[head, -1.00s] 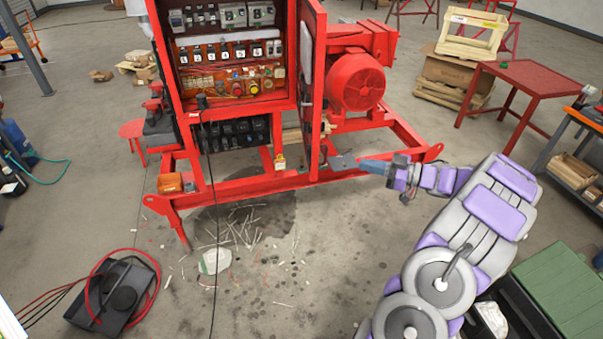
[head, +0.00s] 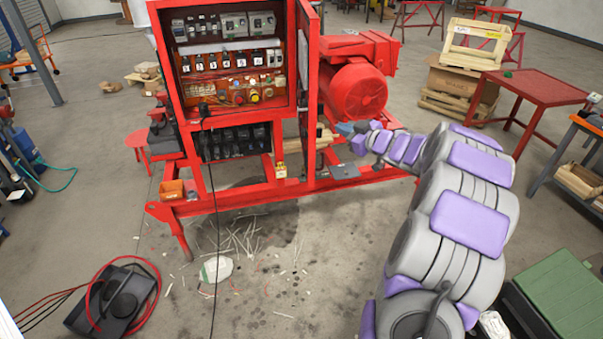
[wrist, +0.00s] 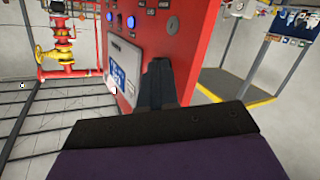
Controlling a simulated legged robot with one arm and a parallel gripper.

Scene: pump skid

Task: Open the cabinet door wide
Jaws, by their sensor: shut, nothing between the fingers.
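The red cabinet (head: 160,60) stands on the pump skid with its front open, showing breakers, terminals and wiring inside. Its red door (head: 313,85) stands swung out on the cabinet's right side, seen nearly edge-on. My gripper (head: 344,128) is just right of the door's lower part, on its outer side. In the wrist view a red panel (wrist: 182,50) with buttons, lamps and a display, apparently the door's outer face, lies beyond my gripper (wrist: 160,66). The dark fingers are together and empty. Whether they touch the panel I cannot tell.
A red motor (head: 355,90) sits on the skid frame (head: 225,203) behind and right of the door. A black cable (head: 214,250) hangs from the cabinet to the floor. A red table (head: 530,85) stands at right.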

